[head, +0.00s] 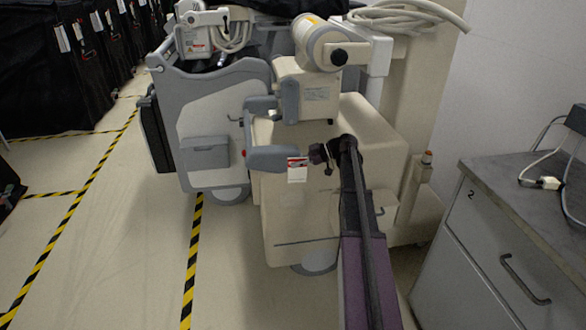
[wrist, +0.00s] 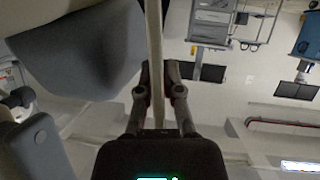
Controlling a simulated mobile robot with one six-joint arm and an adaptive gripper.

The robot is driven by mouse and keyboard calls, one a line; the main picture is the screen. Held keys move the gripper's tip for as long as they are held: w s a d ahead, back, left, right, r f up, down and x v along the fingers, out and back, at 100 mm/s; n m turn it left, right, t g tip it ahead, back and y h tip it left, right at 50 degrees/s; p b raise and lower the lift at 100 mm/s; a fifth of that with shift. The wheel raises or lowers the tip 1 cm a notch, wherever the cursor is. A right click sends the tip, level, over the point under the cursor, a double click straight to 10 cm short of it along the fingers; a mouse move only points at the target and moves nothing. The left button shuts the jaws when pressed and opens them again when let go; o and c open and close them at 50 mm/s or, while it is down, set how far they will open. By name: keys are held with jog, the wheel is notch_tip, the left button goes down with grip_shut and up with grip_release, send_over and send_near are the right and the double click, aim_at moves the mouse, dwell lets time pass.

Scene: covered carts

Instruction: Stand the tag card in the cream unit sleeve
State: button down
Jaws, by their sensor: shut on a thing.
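The tag card (head: 297,170) is small and white with a red band on top. It hangs upright in front of the cream unit (head: 290,217), just below a grey handle. My gripper (head: 314,155) is shut on it from the right. In the wrist view a thin pale strip, apparently the card edge-on (wrist: 155,35), runs between the fingertips of my gripper (wrist: 158,72). A large grey padded part (wrist: 85,55) is close on the left there. I cannot clearly make out the unit's sleeve; my arm covers part of the unit's front.
A grey cart (head: 225,95) with a pocket (head: 205,152) stands left of the cream unit. Grey handles (head: 272,158) jut out close to the card. A drawer cabinet (head: 500,235) stands at the right. The taped floor at left (head: 125,240) is mostly clear.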

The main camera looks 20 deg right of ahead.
aim_at(291, 177)
jog(key=shift+w+a+f+n+g+b, duration=0.15)
jog(key=shift+w+a+f+n+g, duration=0.15)
jog(key=shift+a, duration=0.2)
jog(key=shift+w+a+f+n+g+b, duration=0.2)
jog(key=shift+a+g, duration=0.1)
jog(key=shift+a, duration=0.2)
jog(key=shift+s+d, duration=0.1)
jog(key=shift+d+f, duration=0.1)
jog(key=shift+f, duration=0.1)
jog(key=shift+f+b, duration=2.55)
jog(key=shift+b, duration=0.15)
